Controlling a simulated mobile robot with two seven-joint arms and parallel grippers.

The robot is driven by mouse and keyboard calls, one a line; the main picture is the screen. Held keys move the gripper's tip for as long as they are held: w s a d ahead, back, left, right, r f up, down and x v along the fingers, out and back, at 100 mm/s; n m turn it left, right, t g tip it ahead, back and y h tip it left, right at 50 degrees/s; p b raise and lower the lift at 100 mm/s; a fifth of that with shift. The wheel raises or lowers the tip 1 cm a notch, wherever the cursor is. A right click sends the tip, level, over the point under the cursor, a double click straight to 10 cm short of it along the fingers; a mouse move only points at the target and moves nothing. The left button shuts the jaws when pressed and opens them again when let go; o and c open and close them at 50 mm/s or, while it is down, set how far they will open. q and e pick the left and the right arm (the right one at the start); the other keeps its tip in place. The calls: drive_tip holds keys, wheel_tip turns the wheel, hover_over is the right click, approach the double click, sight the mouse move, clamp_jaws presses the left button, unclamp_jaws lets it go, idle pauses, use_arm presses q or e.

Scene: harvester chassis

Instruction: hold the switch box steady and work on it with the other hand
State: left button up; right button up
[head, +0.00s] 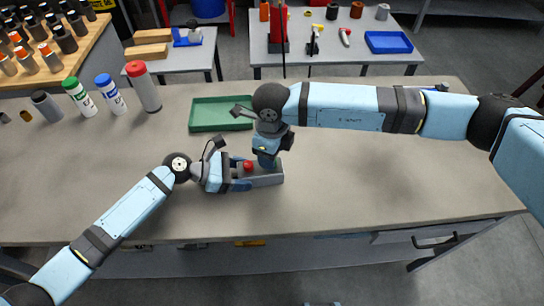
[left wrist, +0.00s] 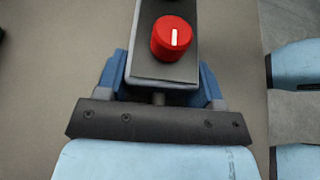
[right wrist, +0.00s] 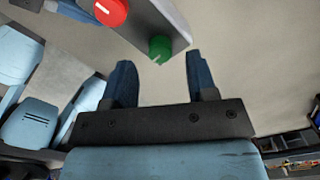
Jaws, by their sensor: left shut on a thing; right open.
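The switch box (head: 262,180) is a grey box lying on the workbench, with a red knob (head: 248,164) at its left end. In the left wrist view the red knob (left wrist: 172,37) has a white mark. My left gripper (head: 242,184) is shut on the left end of the box, a finger on each side (left wrist: 160,80). In the right wrist view a green knob (right wrist: 160,49) shows at the other end of the box. My right gripper (right wrist: 158,78) is open and empty, its fingertips just short of the green knob; in the head view it hangs over the box's right end.
A green tray (head: 208,114) lies behind the box on the bench. Several bottles and cans, including a red-capped one (head: 146,88), stand at the back left. The bench (head: 400,190) is clear to the right. Farther tables hold a blue tray (head: 388,42) and tools.

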wheel_tip(320, 180, up, 9)
drive_tip(key=shift+r, duration=0.2)
idle(0.3)
use_arm(q)
drive_tip(key=o, duration=1.4)
drive_tip(key=shift+c, duration=0.2)
